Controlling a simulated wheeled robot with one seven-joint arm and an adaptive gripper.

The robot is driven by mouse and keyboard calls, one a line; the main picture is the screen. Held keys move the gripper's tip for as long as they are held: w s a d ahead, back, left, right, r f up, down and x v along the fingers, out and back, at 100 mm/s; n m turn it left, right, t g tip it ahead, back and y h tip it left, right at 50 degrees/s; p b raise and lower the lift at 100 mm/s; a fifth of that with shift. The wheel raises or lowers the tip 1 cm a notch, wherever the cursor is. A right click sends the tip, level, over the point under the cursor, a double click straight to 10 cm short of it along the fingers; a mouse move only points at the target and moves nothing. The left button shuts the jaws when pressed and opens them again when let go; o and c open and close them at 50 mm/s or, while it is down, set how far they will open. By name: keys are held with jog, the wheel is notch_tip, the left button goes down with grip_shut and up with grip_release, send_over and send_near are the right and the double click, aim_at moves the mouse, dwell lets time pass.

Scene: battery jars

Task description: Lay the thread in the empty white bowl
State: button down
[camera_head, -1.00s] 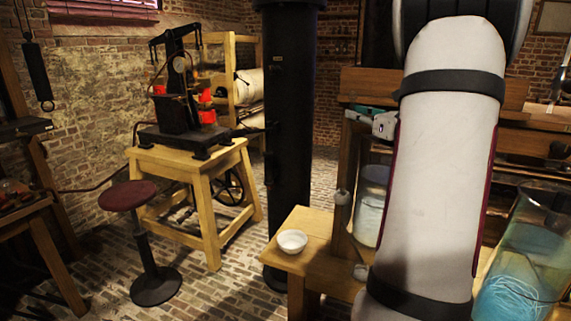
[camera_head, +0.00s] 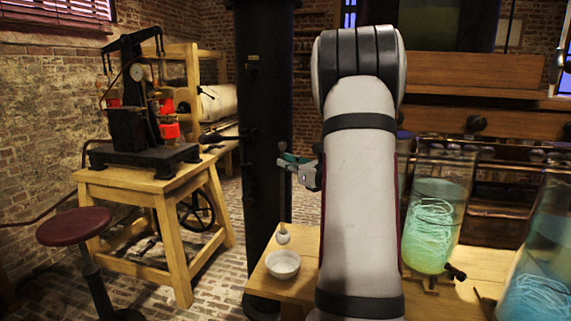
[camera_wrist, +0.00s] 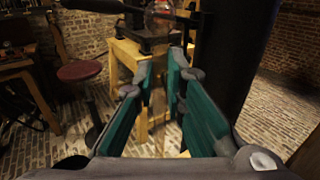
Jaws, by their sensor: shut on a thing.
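The white bowl (camera_head: 283,275) stands on the wooden bench in the head view, left of my arm, and looks empty. My gripper (camera_head: 290,165) is above it and slightly right, with its teal fingers pointing left. The wrist view also shows my gripper (camera_wrist: 168,78), with a narrow space between the fingers. It is shut on the thread, which is too thin to make out clearly. A small pale piece with a tan top (camera_head: 283,233) shows just above the bowl's rim; I cannot tell whether it hangs from my gripper. The bowl is out of the wrist view.
A dark column (camera_head: 262,130) stands close behind the bowl and gripper. Glass jars with green coils (camera_head: 432,225) and blue coils (camera_head: 540,290) stand on the right. A yellow wooden table (camera_head: 150,180) with a dark apparatus and a red stool (camera_head: 73,227) are at left.

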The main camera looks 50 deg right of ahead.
notch_tip(320, 180, down, 7)
jog(key=b, duration=0.3)
jog(key=shift+r, duration=0.15)
dwell(1.3)
notch_tip(320, 180, up, 8)
jog(key=p, duration=0.4)
dwell(0.4)
dwell(0.4)
